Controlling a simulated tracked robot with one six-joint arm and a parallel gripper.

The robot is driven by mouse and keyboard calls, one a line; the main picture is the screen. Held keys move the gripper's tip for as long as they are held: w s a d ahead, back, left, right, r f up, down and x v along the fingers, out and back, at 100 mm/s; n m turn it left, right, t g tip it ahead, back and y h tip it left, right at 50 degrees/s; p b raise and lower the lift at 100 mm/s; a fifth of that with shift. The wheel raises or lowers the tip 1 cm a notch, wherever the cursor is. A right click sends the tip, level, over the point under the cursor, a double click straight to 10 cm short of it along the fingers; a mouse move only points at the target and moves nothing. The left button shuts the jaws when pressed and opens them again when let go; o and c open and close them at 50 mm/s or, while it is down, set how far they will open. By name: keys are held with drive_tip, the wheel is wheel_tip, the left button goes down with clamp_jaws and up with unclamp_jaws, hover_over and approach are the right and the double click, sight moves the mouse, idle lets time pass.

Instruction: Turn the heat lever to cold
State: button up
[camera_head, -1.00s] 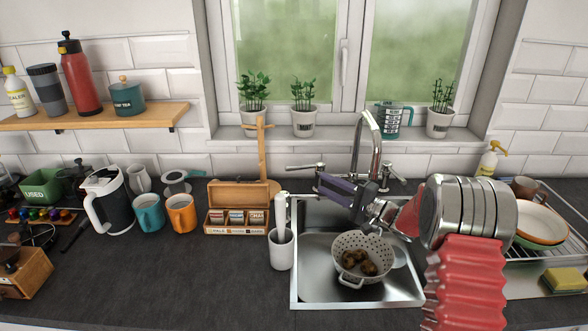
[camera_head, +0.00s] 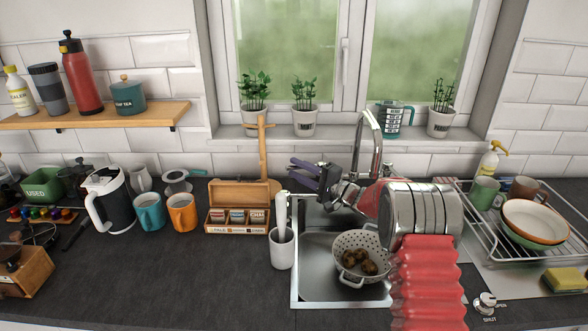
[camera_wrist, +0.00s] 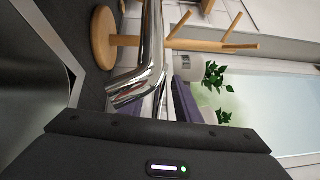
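The chrome tap (camera_head: 372,130) stands behind the sink (camera_head: 318,290). Its lever handles are hidden behind my gripper and arm in the head view, so I cannot tell how the heat lever stands. My gripper (camera_head: 296,171) reaches left across the tap's foot, above the sink's back edge. Its two purple fingers look spread apart, with nothing seen between them. In the wrist view the chrome spout (camera_wrist: 150,50) crosses close in front of the camera, and the purple fingers (camera_wrist: 182,100) show partly behind it.
A white colander (camera_head: 345,243) sits in the sink. A wooden mug tree (camera_head: 263,150) and tea box (camera_head: 236,207) stand left of the gripper. A dish rack (camera_head: 480,225) is at right. A knob (camera_head: 486,302) marked open and shut is at the lower right.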

drive_tip(key=shift+x, duration=0.8)
clamp_jaws()
drive_tip(key=shift+f, duration=0.1)
